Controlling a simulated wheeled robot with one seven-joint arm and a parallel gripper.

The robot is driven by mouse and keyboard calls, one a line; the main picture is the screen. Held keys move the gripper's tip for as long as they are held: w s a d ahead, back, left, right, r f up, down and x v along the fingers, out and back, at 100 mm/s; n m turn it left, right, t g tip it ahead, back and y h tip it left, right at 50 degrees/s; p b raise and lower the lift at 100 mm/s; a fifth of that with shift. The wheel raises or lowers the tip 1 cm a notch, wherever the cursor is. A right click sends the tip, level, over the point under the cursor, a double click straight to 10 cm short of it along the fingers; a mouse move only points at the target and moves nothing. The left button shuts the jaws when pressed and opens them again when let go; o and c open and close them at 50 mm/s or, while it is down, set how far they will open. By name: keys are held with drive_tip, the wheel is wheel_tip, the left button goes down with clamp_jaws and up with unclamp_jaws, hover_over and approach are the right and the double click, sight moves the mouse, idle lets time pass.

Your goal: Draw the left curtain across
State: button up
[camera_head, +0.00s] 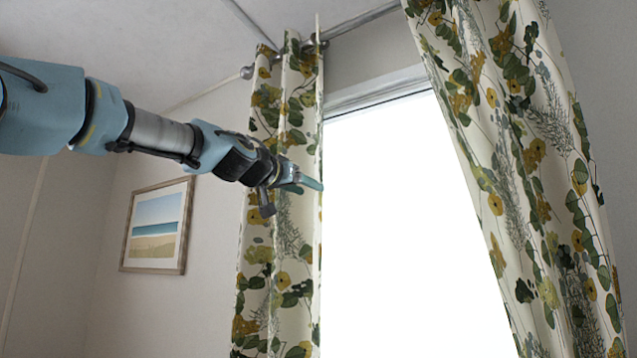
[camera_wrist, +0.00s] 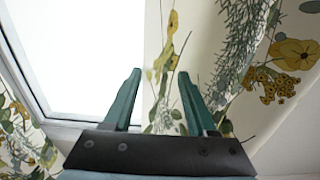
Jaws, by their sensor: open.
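The left curtain (camera_head: 300,230), white with green leaves and yellow flowers, hangs bunched at the left side of the bright window (camera_head: 410,220). My gripper (camera_head: 312,184) is in front of it, near its window-side edge. In the wrist view the two green fingers of my gripper (camera_wrist: 158,98) are apart, and the edge of the left curtain (camera_wrist: 172,60) shows between and beyond them. I cannot tell whether the fingers touch the cloth. The curtain rod (camera_head: 365,19) runs above the window, with a round end knob at the left.
The right curtain (camera_head: 515,170), in the same pattern, hangs at the right of the window. A framed beach picture (camera_head: 157,225) hangs on the wall left of the curtain, below my arm. The window between the curtains is uncovered and clear.

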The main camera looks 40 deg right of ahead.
sight(318, 193)
drive_tip(key=shift+p+x, duration=2.15)
drive_tip(key=shift+x, duration=0.7)
clamp_jaws()
